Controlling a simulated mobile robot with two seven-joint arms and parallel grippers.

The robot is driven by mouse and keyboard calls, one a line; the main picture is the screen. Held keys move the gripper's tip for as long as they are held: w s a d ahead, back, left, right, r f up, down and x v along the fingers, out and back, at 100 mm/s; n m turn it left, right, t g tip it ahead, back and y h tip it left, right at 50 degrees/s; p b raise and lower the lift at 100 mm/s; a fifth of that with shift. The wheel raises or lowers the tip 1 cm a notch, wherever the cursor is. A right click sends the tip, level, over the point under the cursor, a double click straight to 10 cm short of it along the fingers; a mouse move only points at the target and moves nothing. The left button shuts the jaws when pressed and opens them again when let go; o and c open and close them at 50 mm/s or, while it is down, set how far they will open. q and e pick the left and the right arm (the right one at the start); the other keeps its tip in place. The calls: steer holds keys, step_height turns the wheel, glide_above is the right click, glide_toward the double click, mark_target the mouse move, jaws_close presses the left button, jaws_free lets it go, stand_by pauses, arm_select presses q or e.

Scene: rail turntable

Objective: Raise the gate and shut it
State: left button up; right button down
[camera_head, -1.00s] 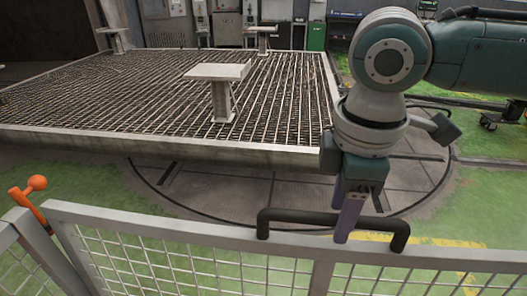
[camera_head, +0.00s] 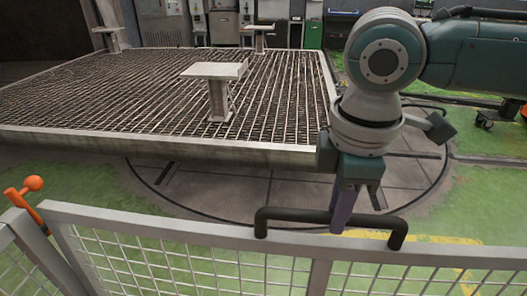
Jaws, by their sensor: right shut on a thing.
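The gate (camera_head: 150,218) is a grey metal frame with wire mesh, crossing the bottom of the head view. A black handle (camera_head: 290,215) is fixed on its top rail. An orange latch lever (camera_head: 24,193) with a round knob stands at the gate's left end, beside the neighbouring fence panel. The lower part of the gate is out of the picture. My left gripper is not in view.
Behind the gate lies a large grated turntable platform (camera_head: 160,146) with a thick metal edge and several flat-topped posts (camera_head: 217,92). A round floor plate (camera_head: 235,190) lies below it. Green floor is open at right. Cabinets line the back wall.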

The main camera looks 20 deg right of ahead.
stand_by(0.4)
stand_by(0.5)
steer(key=s+a+p, duration=0.1)
steer(key=s+p, duration=0.1)
steer(key=s+a+p, duration=0.1)
steer(key=p, duration=0.1)
steer(key=shift+s+a, duration=0.3)
steer(key=shift+s, duration=0.1)
steer(key=c, duration=1.1)
jaws_free()
steer(key=shift+c, duration=0.2)
steer(key=o, duration=0.4)
steer(key=shift+s, duration=0.2)
steer(key=shift+w, duration=0.1)
